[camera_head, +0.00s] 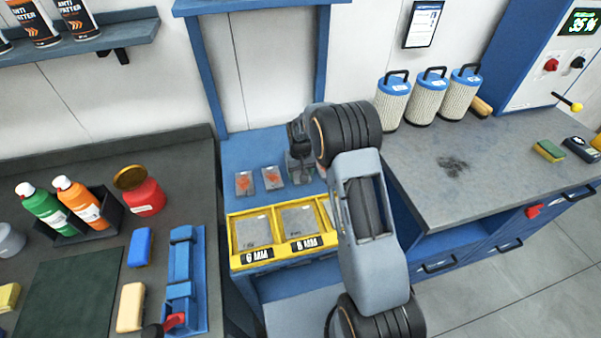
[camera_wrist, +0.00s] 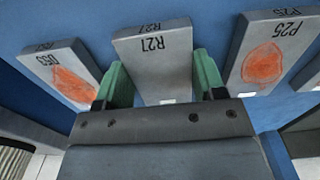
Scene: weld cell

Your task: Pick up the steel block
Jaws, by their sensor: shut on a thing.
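A plain grey steel block marked R27 (camera_wrist: 155,60) stands in the middle of the wrist view, with no orange patch on the face I see. My gripper (camera_wrist: 157,80) has green finger pads on either side of this block and is shut on it. In the head view my gripper (camera_head: 300,165) is over the blue bench, and my arm hides most of it and the block. I cannot tell whether the block is clear of the surface.
Blocks with orange patches flank it in the wrist view, one at left (camera_wrist: 70,75) and one marked P25 (camera_wrist: 268,55) at right. Two orange-marked blocks (camera_head: 243,183) (camera_head: 272,178) lie left of my gripper in the head view. A yellow tray (camera_head: 235,262) sits in front.

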